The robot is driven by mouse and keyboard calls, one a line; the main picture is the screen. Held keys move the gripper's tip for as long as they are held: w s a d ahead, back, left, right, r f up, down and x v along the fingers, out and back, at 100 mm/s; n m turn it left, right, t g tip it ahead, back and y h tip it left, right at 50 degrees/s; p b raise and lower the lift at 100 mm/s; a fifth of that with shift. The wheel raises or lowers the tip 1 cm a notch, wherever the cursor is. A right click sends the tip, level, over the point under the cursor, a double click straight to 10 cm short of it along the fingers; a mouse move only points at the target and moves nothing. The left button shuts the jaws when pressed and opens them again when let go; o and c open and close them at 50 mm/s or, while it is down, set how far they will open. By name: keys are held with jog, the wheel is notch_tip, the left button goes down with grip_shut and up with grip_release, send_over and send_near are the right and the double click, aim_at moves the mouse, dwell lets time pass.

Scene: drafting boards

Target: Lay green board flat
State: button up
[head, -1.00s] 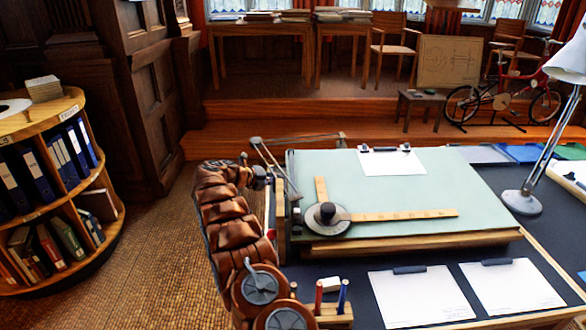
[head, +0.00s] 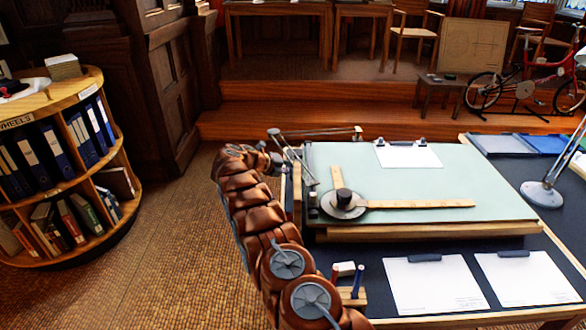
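The pale green board (head: 450,178) is on the dark desk in the head view. It sits low over a wooden frame (head: 430,233); I cannot tell whether a slight tilt remains. A drafting head with wooden rulers (head: 344,203) lies on it, and a white sheet (head: 408,156) is clipped at its far edge. My brown segmented arm rises along the board's left side. My gripper (head: 274,160) is at the board's far left corner, beside the metal linkage; its fingers are too small and hidden to read, and contact is unclear.
Two clipped white sheets (head: 432,287) and a wooden pen holder (head: 350,294) are on the desk in front of the board. A lamp (head: 541,193) stands to the right. A round bookcase (head: 93,83) is at left, with clear floor (head: 165,245) between.

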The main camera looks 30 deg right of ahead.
jog(key=shift+o, duration=0.8)
jog(key=shift+f, duration=0.4)
jog(key=shift+r, duration=0.1)
jog(key=shift+r, duration=0.15)
jog(key=v, duration=1.2)
